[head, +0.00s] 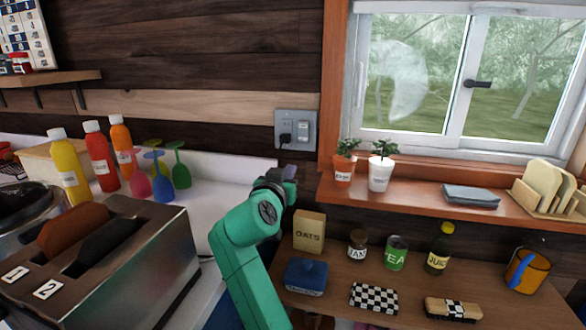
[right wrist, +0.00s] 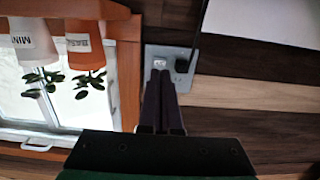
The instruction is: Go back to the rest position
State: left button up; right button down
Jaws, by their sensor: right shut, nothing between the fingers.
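My right gripper (head: 288,174) is raised in the middle of the head view, at the end of my green arm, in front of the wall behind the counter. It is small and partly hidden by its own wrist there. In the right wrist view its two dark fingers (right wrist: 160,85) lie side by side, shut with nothing between them. They point toward the grey wall socket plate (right wrist: 172,62), which also shows in the head view (head: 296,130). I cannot tell whether they touch it. My left gripper is not in view.
A toaster (head: 150,265), sauce bottles (head: 103,160) and coloured glasses (head: 160,180) stand at left. An oats box (head: 309,231), jars and bottles stand on the wooden shelf (head: 345,275) at right. Potted plants (head: 381,172) stand on the windowsill (head: 425,192).

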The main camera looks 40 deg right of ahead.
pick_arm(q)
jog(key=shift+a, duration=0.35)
